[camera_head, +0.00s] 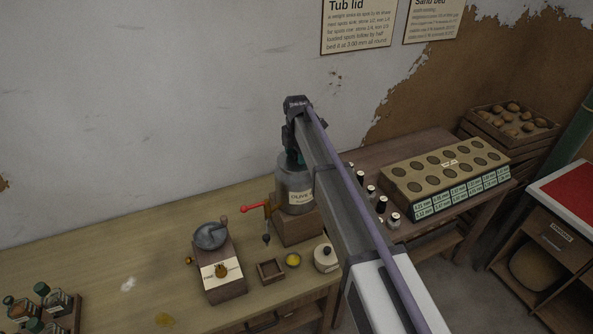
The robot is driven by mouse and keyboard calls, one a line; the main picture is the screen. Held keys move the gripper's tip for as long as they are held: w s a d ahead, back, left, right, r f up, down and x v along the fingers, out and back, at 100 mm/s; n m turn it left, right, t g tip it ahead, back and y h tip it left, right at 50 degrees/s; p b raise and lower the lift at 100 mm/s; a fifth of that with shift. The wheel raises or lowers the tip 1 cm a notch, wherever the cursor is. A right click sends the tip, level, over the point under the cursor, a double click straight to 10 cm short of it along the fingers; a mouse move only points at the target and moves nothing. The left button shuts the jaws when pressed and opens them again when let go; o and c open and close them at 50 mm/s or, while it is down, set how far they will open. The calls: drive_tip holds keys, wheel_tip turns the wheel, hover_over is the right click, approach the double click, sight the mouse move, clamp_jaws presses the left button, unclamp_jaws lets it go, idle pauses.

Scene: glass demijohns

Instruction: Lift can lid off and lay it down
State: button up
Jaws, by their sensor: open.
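The can (294,192) is a grey metal vessel with a pale label that seems to read "OLIVE". It stands upright on a wooden block (291,232) on the bench, with a red-handled tap (256,207) at its lower left. My gripper (293,158) points down at the top of the can, its jaws open. Something dark green shows there, too small to tell whether it is the lid or part of my gripper. My arm hides the can's right upper side. I cannot tell whether the jaws touch the lid.
A labelled box (445,172) stands right.

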drive_tip(key=shift+s+r, duration=0.15)
drive_tip(key=shift+r, duration=0.05)
clamp_jaws()
idle(0.3)
